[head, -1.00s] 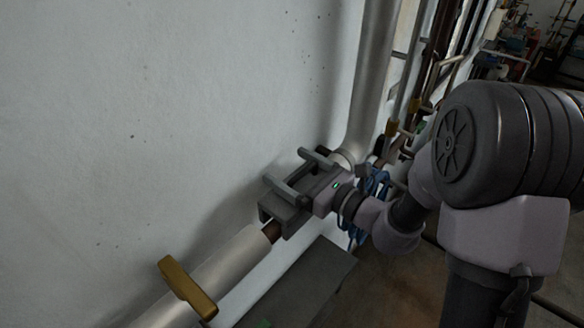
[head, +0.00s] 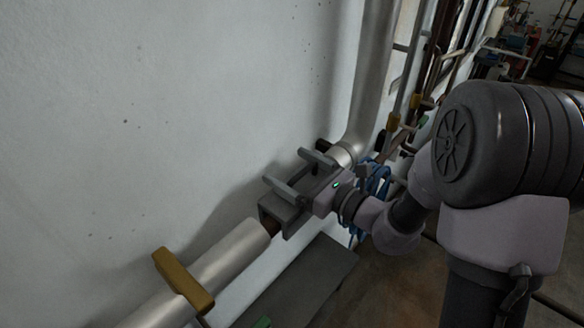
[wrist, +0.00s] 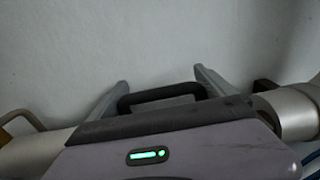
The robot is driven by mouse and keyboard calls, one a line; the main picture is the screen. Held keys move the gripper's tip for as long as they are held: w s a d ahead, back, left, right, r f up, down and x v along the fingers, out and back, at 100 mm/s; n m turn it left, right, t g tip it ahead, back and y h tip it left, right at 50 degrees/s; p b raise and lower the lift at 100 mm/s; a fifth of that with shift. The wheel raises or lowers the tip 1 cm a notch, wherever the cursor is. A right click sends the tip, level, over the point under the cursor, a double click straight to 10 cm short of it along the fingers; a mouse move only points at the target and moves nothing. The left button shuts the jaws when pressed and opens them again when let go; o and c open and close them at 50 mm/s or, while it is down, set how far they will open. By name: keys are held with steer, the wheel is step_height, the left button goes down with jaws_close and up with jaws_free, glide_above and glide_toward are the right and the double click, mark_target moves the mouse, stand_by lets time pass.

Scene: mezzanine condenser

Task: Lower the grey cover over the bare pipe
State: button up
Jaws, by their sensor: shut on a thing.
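The grey cover (head: 271,209) is a channel shape with its open end facing the lower left. My gripper (head: 300,172) is shut on it, its two grey fingers reaching towards the wall. In the wrist view, a dark handle (wrist: 160,94) spans between the fingers. The bare pipe (head: 272,229) is a short brown stretch showing just under the cover's near end. The cover sits around or just above it; I cannot tell whether it touches. The rest of the bare pipe is hidden by the cover and my gripper.
Pale lagged pipe (head: 228,256) with an ochre bracket (head: 183,280) runs to the lower left. A lagged elbow (head: 352,148) rises at the far end, beside a dark bracket (wrist: 264,85). A grey ledge (head: 305,280) lies below. Blue cable (head: 375,182) hangs behind my wrist.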

steer(key=shift+f+b, duration=0.3)
steer(key=shift+f, duration=0.1)
steer(key=o, duration=1.7)
steer(key=shift+r, duration=0.1)
steer(key=shift+o, duration=0.2)
steer(key=b+v, duration=0.3)
steer(key=v, duration=1.4)
steer(key=shift+s, duration=0.2)
steer(key=shift+d, duration=0.15)
